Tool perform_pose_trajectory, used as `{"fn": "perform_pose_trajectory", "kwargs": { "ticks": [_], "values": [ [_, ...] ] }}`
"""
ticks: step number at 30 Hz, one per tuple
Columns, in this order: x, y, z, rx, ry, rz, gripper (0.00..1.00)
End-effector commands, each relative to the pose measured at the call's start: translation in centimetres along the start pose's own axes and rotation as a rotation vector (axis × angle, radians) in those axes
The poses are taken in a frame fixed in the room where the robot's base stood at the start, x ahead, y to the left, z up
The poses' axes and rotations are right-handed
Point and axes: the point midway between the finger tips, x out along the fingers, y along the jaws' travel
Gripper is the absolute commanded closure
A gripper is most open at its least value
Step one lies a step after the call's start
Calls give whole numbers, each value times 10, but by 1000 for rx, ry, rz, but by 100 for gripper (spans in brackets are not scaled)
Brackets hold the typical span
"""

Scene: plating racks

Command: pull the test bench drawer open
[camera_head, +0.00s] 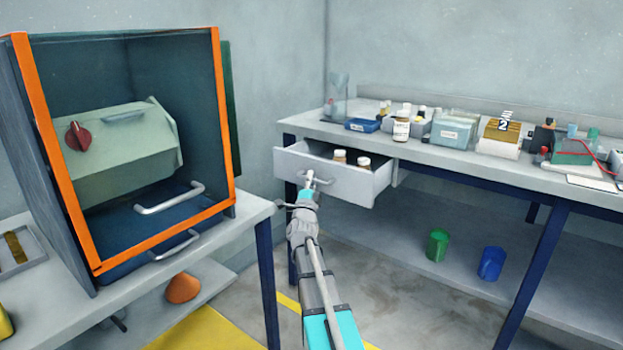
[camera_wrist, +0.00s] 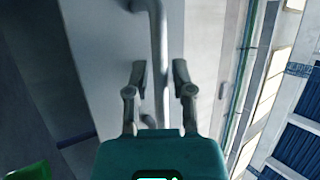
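The test bench drawer (camera_head: 345,187) is a light grey box under the left end of the bench top. It stands out from the bench, and small bottles (camera_head: 340,156) with pale caps show inside it. Its grey bar handle (camera_head: 318,179) is on the front face. My gripper (camera_head: 306,190) is at the handle. In the wrist view, the two fingers (camera_wrist: 160,74) are apart, one on each side of the handle bar (camera_wrist: 158,30). Gaps show between the bar and both fingers, so the gripper looks open around it. The drawer's front (camera_wrist: 105,50) lies behind.
The test bench (camera_head: 480,163) carries bottles, bins and boxes. A green cup (camera_head: 437,245) and a blue cup (camera_head: 491,263) stand on its lower shelf. An orange-framed cabinet (camera_head: 60,170) stands on a table at left. Floor shows between the tables.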

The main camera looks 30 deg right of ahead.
Motion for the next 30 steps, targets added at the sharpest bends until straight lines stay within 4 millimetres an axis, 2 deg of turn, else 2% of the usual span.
{"fn": "perform_pose_trajectory", "kwargs": {
  "ticks": [5,10,11,23,30],
  "values": [
    [0,0,0,0,0,0,69],
    [0,0,0,0,0,0,99],
    [0,0,0,0,0,0,100],
    [-2,0,-2,-2,3,1,100],
    [-13,-4,-13,-11,23,4,100]
  ]
}}
